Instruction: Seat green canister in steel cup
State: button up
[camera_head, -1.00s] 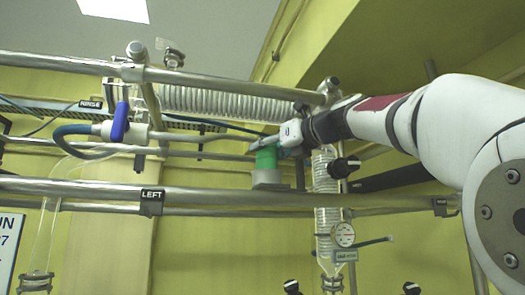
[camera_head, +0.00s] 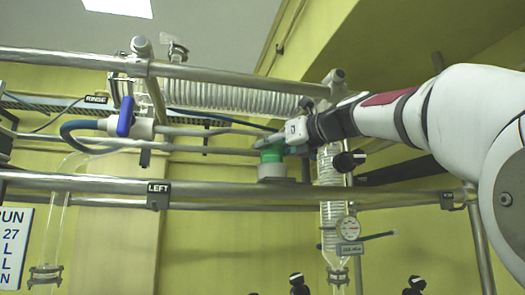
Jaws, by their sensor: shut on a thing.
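The green canister (camera_head: 271,155) is upright near the middle of the head view. My gripper (camera_head: 280,143) comes in from the right and is shut on its upper part, hiding some of it. The grey steel cup (camera_head: 272,171) shows directly below the canister, in line with it. The canister's lower end meets the cup's top edge in this view; I cannot tell how far it sits inside. The front rail hides the cup's base.
An upper rail (camera_head: 230,82) runs above my gripper. A blue-handled valve (camera_head: 125,117) is at left.

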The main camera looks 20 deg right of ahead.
jog(key=shift+f, duration=0.3)
dwell(0.5)
jog(key=o, duration=1.3)
jog(key=shift+c, duration=0.2)
jog(key=shift+o, duration=0.5)
jog(key=shift+s, duration=0.1)
jog(key=shift+v, duration=3.4)
jog(key=shift+s+d, duration=0.1)
